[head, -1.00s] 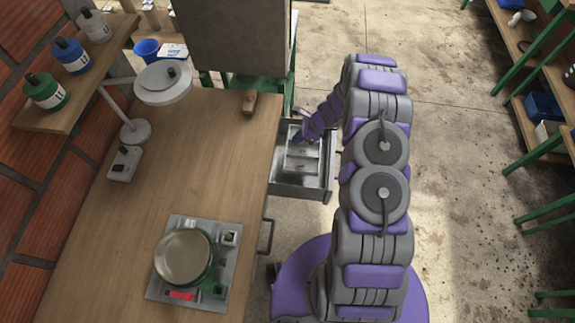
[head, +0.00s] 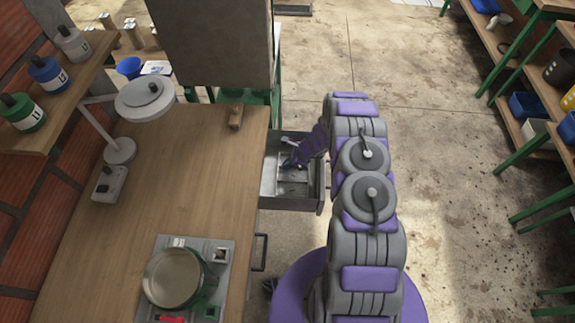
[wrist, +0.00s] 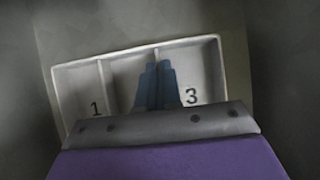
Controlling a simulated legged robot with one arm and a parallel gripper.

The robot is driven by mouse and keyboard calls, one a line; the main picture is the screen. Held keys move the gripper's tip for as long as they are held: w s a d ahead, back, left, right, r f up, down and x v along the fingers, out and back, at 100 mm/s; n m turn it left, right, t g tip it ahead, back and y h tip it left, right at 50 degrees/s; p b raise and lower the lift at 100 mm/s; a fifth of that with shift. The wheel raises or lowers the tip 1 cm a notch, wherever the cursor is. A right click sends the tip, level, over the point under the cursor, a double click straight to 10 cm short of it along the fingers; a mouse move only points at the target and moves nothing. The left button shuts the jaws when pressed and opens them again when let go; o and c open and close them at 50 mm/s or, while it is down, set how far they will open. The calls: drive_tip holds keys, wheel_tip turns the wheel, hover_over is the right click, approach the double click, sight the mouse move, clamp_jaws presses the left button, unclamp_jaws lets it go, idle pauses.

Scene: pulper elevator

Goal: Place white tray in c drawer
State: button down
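The white tray (wrist: 78,84) has three compartments, with the numbers 1 and 3 showing in the wrist view. In the head view the tray (head: 293,187) is inside an open grey drawer (head: 291,205) right of the wooden workbench. My gripper (head: 289,164) reaches down into the drawer. In the wrist view its blue fingers (wrist: 157,68) are together at the divider between the middle compartment and compartment 3, and appear shut on it. The fingers hide part of the divider and the middle compartment. I cannot tell whether the tray rests on the drawer floor.
The workbench (head: 190,190) carries a pan on a burner plate (head: 175,278), a lamp (head: 146,98) and a small wooden block (head: 235,117). Green-legged shelves (head: 520,125) line the right. The floor between is clear.

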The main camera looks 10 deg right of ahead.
drive_tip(key=c, duration=1.3)
unclamp_jaws()
drive_tip(key=shift+c, duration=0.2)
